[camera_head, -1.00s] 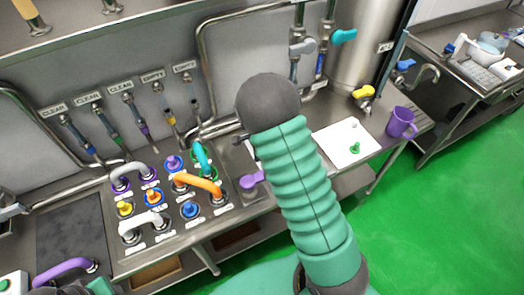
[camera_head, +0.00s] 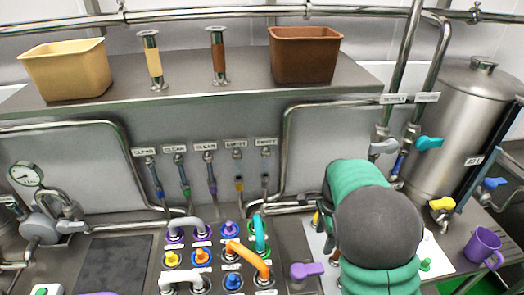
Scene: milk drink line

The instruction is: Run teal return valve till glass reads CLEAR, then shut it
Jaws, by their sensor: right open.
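The teal valve handle (camera_head: 429,143) sits on a steel pipe at the right, beside the tank, and points sideways to the right. A blue-filled sight glass (camera_head: 400,163) is just below and left of it. Small signs above these pipes are too small to read surely. My right arm's teal sleeve and dark joint cover the lower right middle. My right gripper (camera_head: 322,222) shows partly at the left of that arm, open, over the bench and well below and left of the teal handle. My left gripper is out of view.
A grey handle (camera_head: 384,147) is left of the teal one. Several hanging sight glasses bear CLEAR or EMPTY signs. A port panel with an orange hose (camera_head: 248,257) is lower middle. A yellow valve (camera_head: 442,203), purple mug (camera_head: 483,246) and steel tank (camera_head: 455,125) stand right.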

